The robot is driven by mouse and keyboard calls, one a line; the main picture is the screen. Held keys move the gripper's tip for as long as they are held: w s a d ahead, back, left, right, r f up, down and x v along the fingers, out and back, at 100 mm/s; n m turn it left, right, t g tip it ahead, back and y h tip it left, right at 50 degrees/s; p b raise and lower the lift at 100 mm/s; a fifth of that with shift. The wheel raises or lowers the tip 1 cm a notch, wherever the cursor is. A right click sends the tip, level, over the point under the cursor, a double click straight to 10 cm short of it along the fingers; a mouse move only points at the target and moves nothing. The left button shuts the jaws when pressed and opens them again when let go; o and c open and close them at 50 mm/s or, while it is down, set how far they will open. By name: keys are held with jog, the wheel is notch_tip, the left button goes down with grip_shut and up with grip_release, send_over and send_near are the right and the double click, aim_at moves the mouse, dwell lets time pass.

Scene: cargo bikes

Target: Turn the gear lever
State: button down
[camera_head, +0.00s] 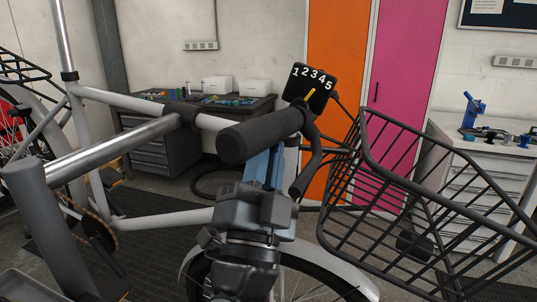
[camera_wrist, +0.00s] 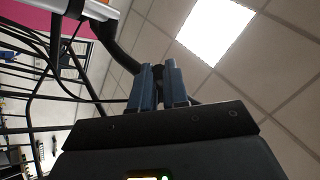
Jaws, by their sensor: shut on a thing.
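A black gear display (camera_head: 310,88) with the numbers 1 to 5 stands at the inner end of the black handlebar grip (camera_head: 262,135) in the head view. Its yellow pointer (camera_head: 309,96) slants up and right, roughly toward the 4; the exact number is hard to tell. My gripper (camera_head: 268,160) reaches up from below, its blue fingers partly hidden by the grip. In the wrist view my gripper (camera_wrist: 158,80) is shut on a small dark part (camera_wrist: 158,72), apparently the gear lever, mostly hidden between the fingers.
A black brake lever (camera_head: 312,160) curves down close to the right of my fingers. A black wire basket (camera_head: 365,130) fills the right, and the bike frame (camera_head: 150,135) runs across the left. A workbench (camera_head: 160,150) and an orange door (camera_head: 335,50) stand behind.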

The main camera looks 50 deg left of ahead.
jog(key=c, duration=1.1)
grip_release()
jog(key=shift+f, duration=0.1)
jog(key=s+d, duration=0.2)
jog(key=s, duration=0.1)
jog(key=s+d+p, duration=0.1)
jog(key=s+d, duration=0.5)
jog(key=s, duration=0.1)
jog(key=shift+f+p, duration=0.3)
